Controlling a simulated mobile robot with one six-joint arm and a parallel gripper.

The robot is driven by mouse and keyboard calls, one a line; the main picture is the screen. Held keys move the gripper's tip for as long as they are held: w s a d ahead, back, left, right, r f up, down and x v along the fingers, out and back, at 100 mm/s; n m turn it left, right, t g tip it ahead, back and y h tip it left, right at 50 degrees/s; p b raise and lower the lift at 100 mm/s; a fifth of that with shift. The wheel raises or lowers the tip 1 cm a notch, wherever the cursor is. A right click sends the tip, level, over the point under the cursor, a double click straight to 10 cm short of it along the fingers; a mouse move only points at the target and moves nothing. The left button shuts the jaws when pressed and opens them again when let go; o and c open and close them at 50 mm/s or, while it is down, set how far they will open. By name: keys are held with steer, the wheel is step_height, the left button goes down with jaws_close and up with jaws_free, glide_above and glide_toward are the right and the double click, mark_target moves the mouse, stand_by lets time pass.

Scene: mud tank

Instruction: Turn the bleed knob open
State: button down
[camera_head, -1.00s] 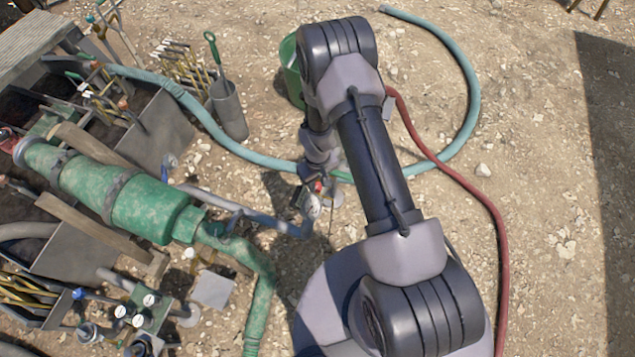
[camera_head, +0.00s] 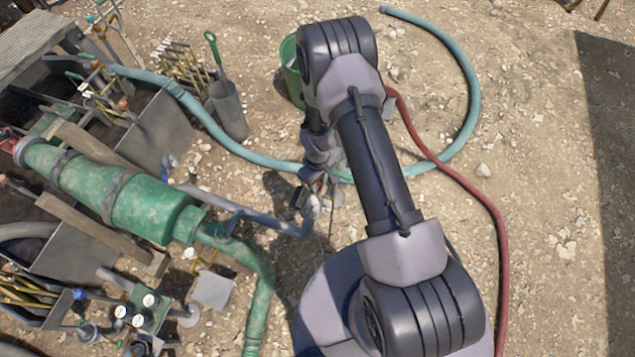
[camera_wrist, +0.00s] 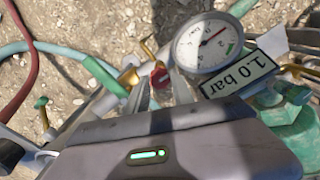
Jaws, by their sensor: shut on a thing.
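The red bleed knob (camera_wrist: 158,76) shows in the wrist view between the fingertips of my gripper (camera_wrist: 160,88). My gripper is shut on it; the exact contact is partly hidden by the fingers. A round white pressure gauge (camera_wrist: 208,44) with a red needle sits just right of the knob. In the head view my gripper (camera_head: 314,192) is at the end of the blue-grey pipe (camera_head: 255,216), and the knob is too small to make out clearly.
A large green cylinder (camera_head: 150,207) lies left of the pipe. A grey bin (camera_head: 229,112) holding a green-handled tool and a green bucket (camera_head: 291,72) stand behind. A teal hose (camera_head: 474,95) and a red hose (camera_head: 480,195) cross the gravel. Open gravel lies to the right.

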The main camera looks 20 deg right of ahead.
steer(key=c, duration=1.1)
jaws_free()
